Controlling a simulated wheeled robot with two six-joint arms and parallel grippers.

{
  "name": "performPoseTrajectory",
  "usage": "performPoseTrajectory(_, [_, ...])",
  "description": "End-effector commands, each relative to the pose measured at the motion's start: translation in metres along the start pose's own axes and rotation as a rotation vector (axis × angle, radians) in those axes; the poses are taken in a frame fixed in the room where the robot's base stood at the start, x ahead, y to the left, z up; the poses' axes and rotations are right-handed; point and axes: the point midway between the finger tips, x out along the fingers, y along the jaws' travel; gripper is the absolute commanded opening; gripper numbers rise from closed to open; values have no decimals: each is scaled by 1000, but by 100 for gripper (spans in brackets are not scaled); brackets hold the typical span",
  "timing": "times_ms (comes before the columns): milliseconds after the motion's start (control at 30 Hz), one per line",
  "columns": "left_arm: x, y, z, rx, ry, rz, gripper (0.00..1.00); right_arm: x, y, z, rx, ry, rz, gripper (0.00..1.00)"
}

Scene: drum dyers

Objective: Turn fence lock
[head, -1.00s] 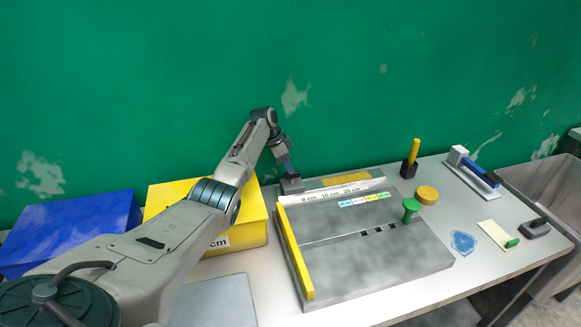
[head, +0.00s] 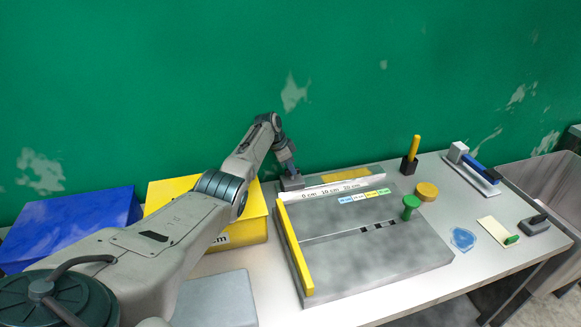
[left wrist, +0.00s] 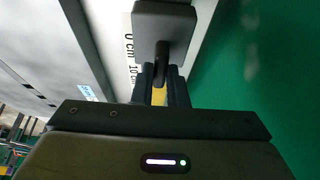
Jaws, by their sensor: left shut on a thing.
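My left gripper (head: 288,168) is at the far left corner of the grey board, above a dark grey block (head: 291,183) at the 0 cm end of the white ruler (head: 345,189). I take this block as the fence lock. In the left wrist view the dark block (left wrist: 163,22) has a short dark rod, and my left gripper's fingers (left wrist: 160,85) are shut around the rod's end. A yellow strip shows between the fingers. The yellow fence bar (head: 295,250) runs along the board's left edge. My right gripper is not in view.
The grey board (head: 385,255) carries a green knob (head: 410,204). A yellow box (head: 245,233) and a blue box (head: 70,228) stand left. A yellow round piece (head: 426,191), a yellow-handled tool (head: 413,150) and a blue-handled tool (head: 478,173) are right.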

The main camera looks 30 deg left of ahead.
Motion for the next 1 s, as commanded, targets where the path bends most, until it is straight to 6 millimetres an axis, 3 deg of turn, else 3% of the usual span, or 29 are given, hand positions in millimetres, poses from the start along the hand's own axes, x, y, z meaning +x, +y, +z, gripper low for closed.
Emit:
performPoseTrajectory(367, [-4,1,-2,-102,0,-44,0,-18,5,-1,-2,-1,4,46])
performPoseTrajectory(1000, [-3,4,-4,-633,1,-264,0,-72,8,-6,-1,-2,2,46])
